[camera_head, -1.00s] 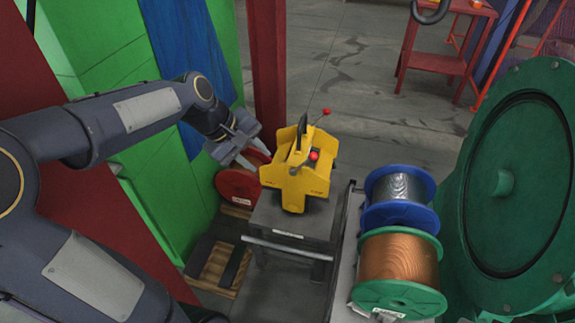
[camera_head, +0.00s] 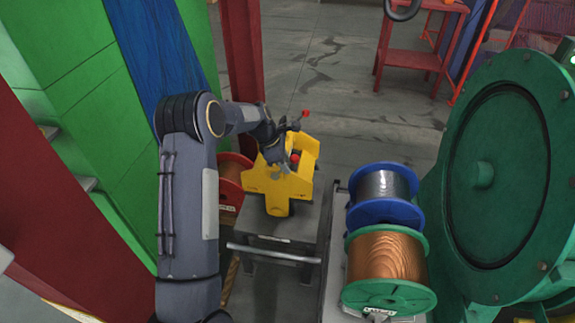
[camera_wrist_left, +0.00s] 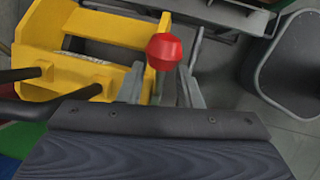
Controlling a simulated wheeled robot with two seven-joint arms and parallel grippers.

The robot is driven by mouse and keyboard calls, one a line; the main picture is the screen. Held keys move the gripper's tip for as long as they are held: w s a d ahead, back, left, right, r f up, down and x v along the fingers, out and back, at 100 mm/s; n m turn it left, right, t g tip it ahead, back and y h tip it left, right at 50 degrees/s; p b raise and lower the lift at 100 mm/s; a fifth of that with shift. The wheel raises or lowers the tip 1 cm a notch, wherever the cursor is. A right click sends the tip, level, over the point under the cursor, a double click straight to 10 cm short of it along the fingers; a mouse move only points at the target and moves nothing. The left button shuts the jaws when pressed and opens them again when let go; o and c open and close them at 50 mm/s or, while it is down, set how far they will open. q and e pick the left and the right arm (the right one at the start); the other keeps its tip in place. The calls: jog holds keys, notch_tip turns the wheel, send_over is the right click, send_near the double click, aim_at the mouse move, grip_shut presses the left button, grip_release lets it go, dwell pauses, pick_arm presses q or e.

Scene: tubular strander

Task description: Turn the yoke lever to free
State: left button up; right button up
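The yellow yoke (camera_head: 275,190) sits on a grey stand (camera_head: 275,232) in the middle of the head view. One red knob (camera_head: 295,158) shows at its top. Another red knob (camera_head: 305,113) is on a thin rod rising behind it. My left gripper (camera_head: 286,167) is over the top of the yoke, close beside the nearer knob. In the left wrist view a red knob (camera_wrist_left: 164,50) lies at the tips of my left gripper (camera_wrist_left: 160,80), whose fingers are apart. I cannot tell whether they touch it. The yellow yoke (camera_wrist_left: 60,45) is to its left. My right gripper is out of view.
A blue spool (camera_head: 382,190) and a green-flanged copper spool (camera_head: 388,262) stand right of the yoke. A large green round housing (camera_head: 500,180) is at the far right. A red spool (camera_head: 232,172) is behind my left arm. A red post (camera_head: 242,50) rises at the back.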

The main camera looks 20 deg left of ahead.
pick_arm(q)
jog(key=shift+x, duration=0.95)
jog(key=shift+r, duration=0.1)
grip_shut()
